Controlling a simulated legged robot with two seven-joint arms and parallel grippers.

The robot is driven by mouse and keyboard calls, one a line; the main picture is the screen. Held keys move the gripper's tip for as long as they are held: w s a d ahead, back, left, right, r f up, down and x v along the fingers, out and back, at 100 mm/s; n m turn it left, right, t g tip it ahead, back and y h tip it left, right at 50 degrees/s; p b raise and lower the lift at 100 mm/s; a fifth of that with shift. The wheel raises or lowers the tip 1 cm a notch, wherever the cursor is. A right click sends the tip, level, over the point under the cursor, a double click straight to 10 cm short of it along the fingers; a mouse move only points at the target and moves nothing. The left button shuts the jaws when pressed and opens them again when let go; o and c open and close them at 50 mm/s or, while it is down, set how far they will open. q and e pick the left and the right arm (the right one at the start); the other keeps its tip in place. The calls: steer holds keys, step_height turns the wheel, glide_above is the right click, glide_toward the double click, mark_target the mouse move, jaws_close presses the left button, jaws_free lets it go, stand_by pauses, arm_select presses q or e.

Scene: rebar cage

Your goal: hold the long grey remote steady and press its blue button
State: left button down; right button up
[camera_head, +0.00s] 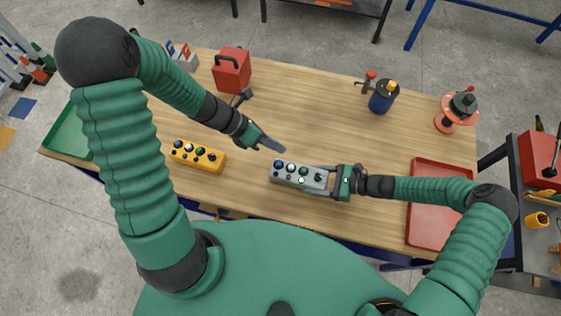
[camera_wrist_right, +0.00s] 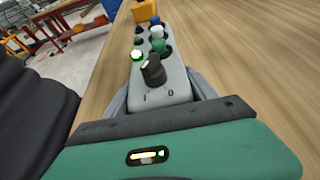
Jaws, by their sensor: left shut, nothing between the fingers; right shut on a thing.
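The long grey remote (camera_head: 311,181) lies on the wooden table in front of me, with its knob end toward my right gripper. Its blue button (camera_head: 278,165) is at the far left end, followed by white and green buttons and a black knob. My right gripper (camera_head: 330,182) is shut on the remote's right end; the right wrist view shows the grey remote (camera_wrist_right: 173,88) between its fingers. My left gripper (camera_head: 280,148) is shut and empty, its tips just above and beside the blue-button end in the picture. I cannot tell its exact height.
A yellow remote (camera_head: 198,156) lies left of the grey one. A red box (camera_head: 232,70), a blue can (camera_head: 383,97) and a red reel (camera_head: 457,110) stand at the back. A red tray (camera_head: 430,228) is at right, a green tray (camera_head: 66,135) at left. The table's middle is clear.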

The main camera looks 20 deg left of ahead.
mark_target(277, 163)
arm_select(q)
steer(key=shift+w+r+n, duration=0.1)
steer(key=shift+w+n, duration=0.05)
steer(key=shift+n, duration=0.15)
steer(key=shift+f, duration=4.4)
steer(key=shift+f, duration=0.35)
steer(key=shift+f, duration=0.9)
steer(key=shift+r, duration=1.3)
